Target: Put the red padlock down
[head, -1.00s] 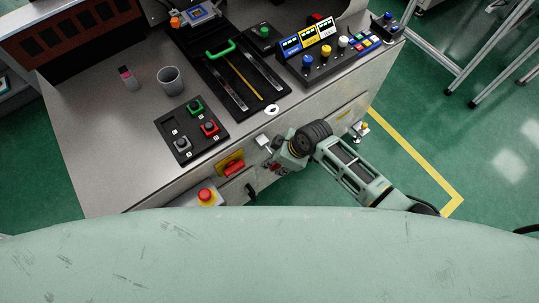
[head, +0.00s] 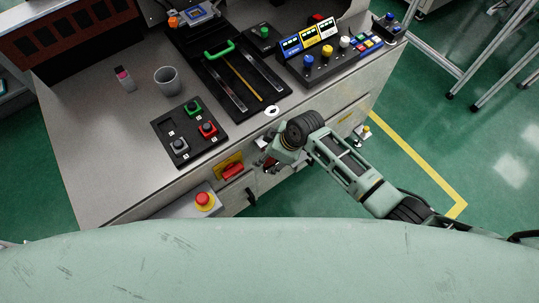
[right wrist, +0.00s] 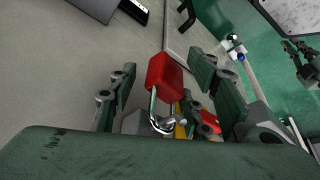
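The red padlock (right wrist: 165,72) shows in the right wrist view with its red body away from the camera and its silver shackle towards it. It is between the two fingers of my right gripper (right wrist: 163,75), with a visible gap on each side, so the fingers stand open. I cannot tell what supports the padlock. In the head view my right gripper (head: 272,158) is at the front face of the grey cabinet (head: 105,160), below its top edge, and a little red shows at it. My left gripper is not in view.
A red rotary switch on a yellow plate (head: 231,168) and a red emergency button (head: 205,199) are left of my gripper. The cabinet top holds a button panel (head: 171,130), a grey cup (head: 168,80) and a black slide unit (head: 226,102). Bare top lies at the left.

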